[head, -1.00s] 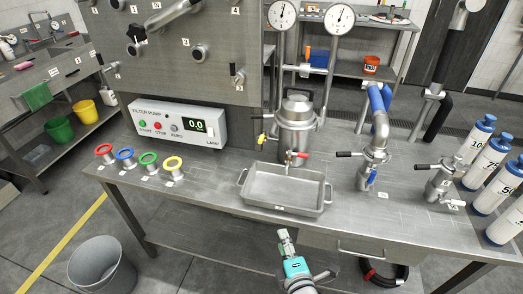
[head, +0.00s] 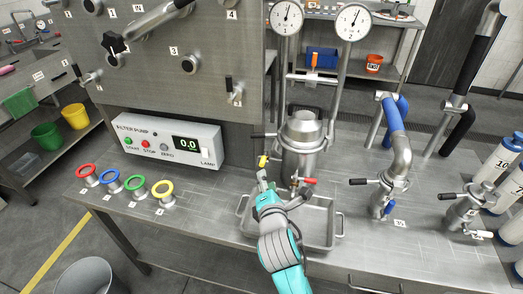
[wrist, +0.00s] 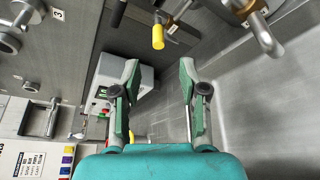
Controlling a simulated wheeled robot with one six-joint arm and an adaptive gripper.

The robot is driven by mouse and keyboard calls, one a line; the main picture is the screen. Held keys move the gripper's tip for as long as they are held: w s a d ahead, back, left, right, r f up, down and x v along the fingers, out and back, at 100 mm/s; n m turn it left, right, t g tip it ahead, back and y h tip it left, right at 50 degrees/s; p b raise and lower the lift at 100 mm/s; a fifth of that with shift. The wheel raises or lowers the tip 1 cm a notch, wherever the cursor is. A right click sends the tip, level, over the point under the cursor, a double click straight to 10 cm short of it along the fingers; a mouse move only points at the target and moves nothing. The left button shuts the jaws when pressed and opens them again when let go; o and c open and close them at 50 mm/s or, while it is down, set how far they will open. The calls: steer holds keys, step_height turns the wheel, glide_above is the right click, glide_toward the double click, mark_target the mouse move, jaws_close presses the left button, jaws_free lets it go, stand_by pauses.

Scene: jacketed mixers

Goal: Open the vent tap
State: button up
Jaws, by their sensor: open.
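A steel mixer vessel (head: 301,140) stands at the back of the bench with several small taps on it. A tap with a yellow handle (head: 263,160) sits on its left side, and a red-handled tap (head: 304,181) is low at its front. No label shows which one is the vent tap. My gripper (head: 263,180) is open and empty, just in front of and below the yellow handle in the head view. In the wrist view the yellow handle (wrist: 158,37) lies ahead, beyond the fingertips (wrist: 158,72) and apart from them.
A steel tray (head: 328,243) lies under my arm, in front of the vessel. The pump box (head: 168,141) stands left, with several coloured rings in front. A pipe with a black-handled valve (head: 385,183) stands right.

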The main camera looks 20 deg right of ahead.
mark_target(263, 159)
steer(key=x, duration=1.1)
steer(key=shift+w, duration=0.2)
jaws_close()
